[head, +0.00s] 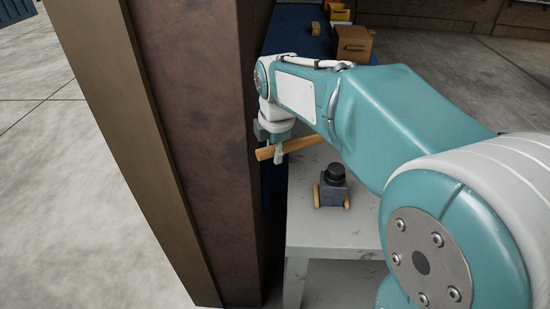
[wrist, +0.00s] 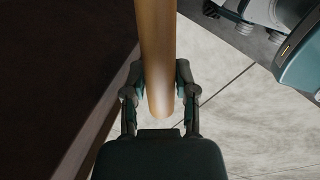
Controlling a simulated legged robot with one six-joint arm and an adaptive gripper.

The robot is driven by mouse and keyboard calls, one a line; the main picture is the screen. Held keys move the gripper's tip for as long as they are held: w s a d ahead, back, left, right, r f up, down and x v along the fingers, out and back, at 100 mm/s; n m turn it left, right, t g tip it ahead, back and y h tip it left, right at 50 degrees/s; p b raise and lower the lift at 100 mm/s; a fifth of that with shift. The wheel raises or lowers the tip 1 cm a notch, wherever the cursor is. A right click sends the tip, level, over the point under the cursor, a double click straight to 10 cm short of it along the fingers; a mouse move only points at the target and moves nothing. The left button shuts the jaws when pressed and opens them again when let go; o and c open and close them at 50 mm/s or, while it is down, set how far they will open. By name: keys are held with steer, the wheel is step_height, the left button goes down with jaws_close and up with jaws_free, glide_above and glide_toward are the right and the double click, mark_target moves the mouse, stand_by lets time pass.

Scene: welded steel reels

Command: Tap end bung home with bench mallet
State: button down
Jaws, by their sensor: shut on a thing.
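My gripper (head: 278,154) is shut on a round wooden handle (head: 299,145), seemingly the bench mallet's, above the grey bench. In the wrist view the handle (wrist: 157,45) lies between both fingers of my gripper (wrist: 158,84) and runs out at the top. Its rounded near end shows close to the palm. No mallet head shows; in the head view the handle's right end passes behind my arm. A dark grey block (head: 333,192) with a round black top (head: 335,173) stands on the bench, to the right of and nearer than my gripper. I cannot tell whether this top is the end bung.
The grey bench (head: 325,233) has bare room around the block, which has wooden pieces at its sides. A large rusty brown steel face (head: 195,110) with a tan edge rises close left of my gripper. Cardboard boxes (head: 352,44) sit on a blue surface behind.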

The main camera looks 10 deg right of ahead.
steer(key=shift+w+r, duration=0.1)
steer(key=shift+r, duration=0.2)
steer(key=shift+a+f, duration=0.1)
steer(key=shift+s+x, duration=0.65)
steer(key=shift+x, duration=2.55)
steer(key=shift+w+v, duration=0.2)
steer(key=shift+v, duration=1)
steer(key=shift+w+v, duration=0.15)
steer(key=shift+v, duration=1)
